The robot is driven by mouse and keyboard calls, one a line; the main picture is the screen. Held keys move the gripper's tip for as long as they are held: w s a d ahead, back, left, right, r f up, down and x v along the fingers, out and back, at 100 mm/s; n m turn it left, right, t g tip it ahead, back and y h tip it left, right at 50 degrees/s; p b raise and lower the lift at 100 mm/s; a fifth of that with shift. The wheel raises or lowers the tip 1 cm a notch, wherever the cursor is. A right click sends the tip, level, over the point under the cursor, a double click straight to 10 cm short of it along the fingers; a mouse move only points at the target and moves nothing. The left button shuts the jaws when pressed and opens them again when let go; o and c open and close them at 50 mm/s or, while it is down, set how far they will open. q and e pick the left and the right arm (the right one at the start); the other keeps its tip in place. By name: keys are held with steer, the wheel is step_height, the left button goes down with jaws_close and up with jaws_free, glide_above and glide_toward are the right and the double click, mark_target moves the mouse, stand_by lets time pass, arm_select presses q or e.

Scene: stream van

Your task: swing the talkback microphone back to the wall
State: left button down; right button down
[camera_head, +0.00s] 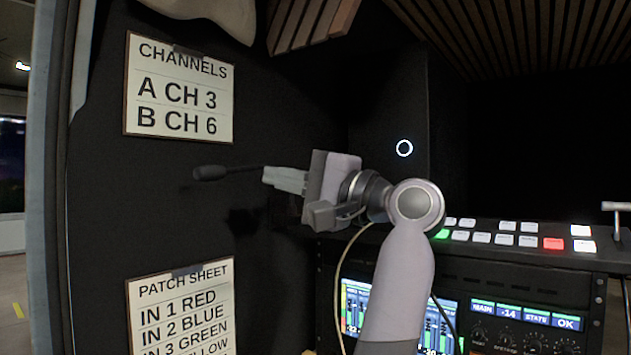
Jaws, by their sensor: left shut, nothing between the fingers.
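The talkback microphone (210,173) is a black foam-tipped head on a thin dark boom, in the left-middle of the head view. It points left in front of the dark wall, and a soft shadow shows on the wall below it. My left gripper (268,178) is shut and empty. Its fingertips point left and overlap the boom in the picture, just right of the microphone head. I cannot tell whether they touch it. The boom's right end and its mount are hidden behind my gripper. My right gripper is out of view.
A channels sign (180,118) and a patch sheet (182,318) hang on the dark wall (150,200). A button panel (490,257) sits above a rack with lit screens (526,314) at right. A thin pale cable (340,275) hangs below my gripper. The van's door edge is at left.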

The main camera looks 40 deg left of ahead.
arm_select(q)
steer(key=x, duration=0.3)
steer(key=shift+s+a, duration=0.1)
steer(key=shift+a, duration=0.05)
steer(key=shift+b+x, duration=0.65)
steer(key=shift+x, duration=0.3)
steer(key=shift+s+f, duration=0.1)
steer(key=shift+s, duration=0.05)
glide_toward(248, 170)
steer(key=shift+s+a+b, duration=0.2)
steer(key=shift+a+b, duration=0.2)
steer(key=shift+a, duration=0.2)
